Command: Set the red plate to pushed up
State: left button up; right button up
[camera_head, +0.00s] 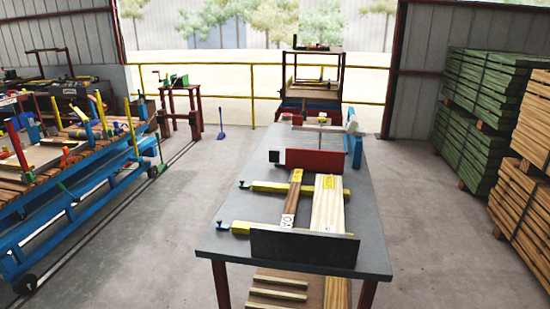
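The red plate (318,162) is a long, low panel that stands on edge across the grey table (378,215), beyond the middle of its length. A small white block with a dark side (278,156) is at its left end. Two wooden boards, one dark (292,200) and one pale (328,205), lie lengthwise between the red plate and a black plate (300,248) at the table's near edge. How the red plate is mounted is too small to tell. Neither of my grippers is in view.
A blue cart (75,215) stands at the left. Stacks of green boards (480,125) and brown boards (525,225) stand at the right. Concrete floor is clear on both sides of the table.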

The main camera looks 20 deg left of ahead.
aim_at(307, 159)
jog(key=i+l+z, duration=0.65)
jog(key=z, duration=0.15)
jog(key=i+l+z, duration=0.1)
jog(key=i+z, duration=0.45)
jog(key=i, duration=0.7)
jog(key=i+u, duration=0.45)
jog(key=i+l+u, duration=0.1)
jog(key=i+u, duration=0.3)
jog(key=i+j+u, duration=0.15)
jog(key=i+u, duration=1)
jog(key=i+l+u, duration=0.1)
jog(key=i+u, duration=0.6)
